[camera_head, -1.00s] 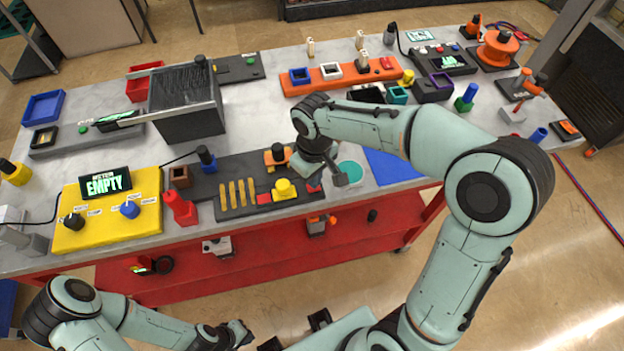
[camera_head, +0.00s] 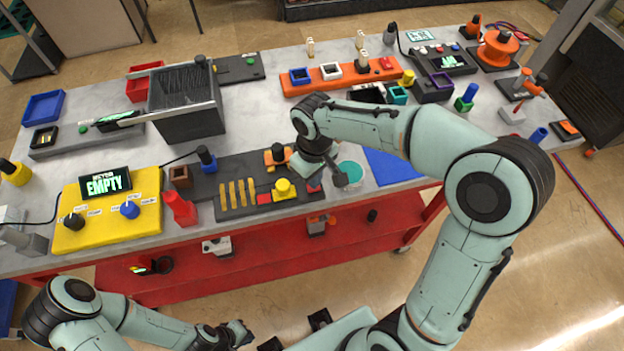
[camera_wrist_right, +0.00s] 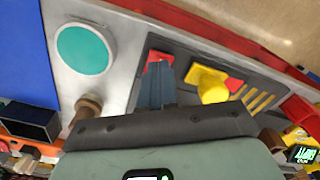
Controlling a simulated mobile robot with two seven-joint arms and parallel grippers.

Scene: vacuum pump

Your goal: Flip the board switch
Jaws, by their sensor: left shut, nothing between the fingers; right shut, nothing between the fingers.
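A dark grey board (camera_head: 236,178) lies near the front edge of the table, carrying yellow bars, a yellow knob (camera_head: 283,187) and red parts. A small red piece at the board's right end (camera_head: 314,187), likely the switch, sits just below my right gripper; it also shows in the right wrist view (camera_wrist_right: 160,57). In that view my right gripper (camera_wrist_right: 162,80) is shut and empty, its tips at or just short of the red piece; contact cannot be told. Which way the switch is set is unclear. My left gripper (camera_head: 240,332) is shut and empty, low in front of the table.
A yellow knob panel (camera_head: 100,232) reading "EMPTY" and a red cylinder (camera_head: 180,207) stand left of the board. A teal disc (camera_head: 350,172) and a blue mat (camera_head: 392,166) lie to its right. An orange block (camera_head: 277,156) stands at the board's back.

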